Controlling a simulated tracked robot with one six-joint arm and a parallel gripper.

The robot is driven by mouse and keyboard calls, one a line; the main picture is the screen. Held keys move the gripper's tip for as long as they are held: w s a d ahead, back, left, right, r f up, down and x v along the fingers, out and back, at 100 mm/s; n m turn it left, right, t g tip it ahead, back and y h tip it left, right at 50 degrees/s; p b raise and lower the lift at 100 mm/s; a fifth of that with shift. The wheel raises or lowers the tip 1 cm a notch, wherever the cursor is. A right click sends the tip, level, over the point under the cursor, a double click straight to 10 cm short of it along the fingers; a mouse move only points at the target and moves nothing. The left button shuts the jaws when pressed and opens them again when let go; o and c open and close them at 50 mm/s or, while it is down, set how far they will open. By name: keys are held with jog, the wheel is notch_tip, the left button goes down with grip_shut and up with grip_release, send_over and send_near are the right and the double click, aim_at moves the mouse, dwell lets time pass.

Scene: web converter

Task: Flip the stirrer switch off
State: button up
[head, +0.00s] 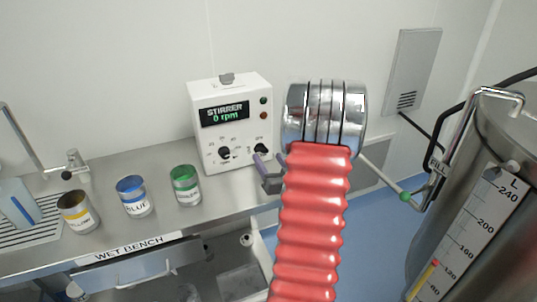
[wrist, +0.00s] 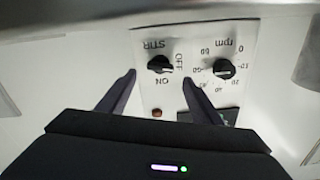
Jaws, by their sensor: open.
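The stirrer control box (head: 232,125) is white and stands on the wet bench against the wall; its display reads "STIRRER 0 rpm". The stirrer switch (wrist: 160,63) is a black knob marked STIR, OFF and ON, seen upside down in the wrist view; I cannot tell clearly which mark it points to. My gripper (wrist: 158,77) is open, its two dark fingers on either side of the switch in that view, apparently not touching it. In the head view my gripper (head: 264,170) is at the box's lower right, partly hidden by my arm.
The rpm knob (wrist: 224,68) is close beside the switch and near one finger. Yellow (head: 76,212), blue (head: 134,197) and green (head: 186,186) labelled cans stand on the bench (head: 103,240) left of the box. A steel tank (head: 465,200) stands at right.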

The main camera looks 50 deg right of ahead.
aim_at(262, 151)
jog(key=x, duration=0.3)
jog(key=shift+w+d, duration=0.15)
jog(key=shift+w, duration=0.05)
jog(key=shift+w+d, duration=0.1)
jog(key=shift+w, duration=0.35)
jog(key=shift+s+d, duration=0.1)
jog(key=shift+s, duration=0.1)
jog(key=c, duration=1.1)
jog(key=shift+o, duration=0.2)
jog(key=shift+n, duration=1.5)
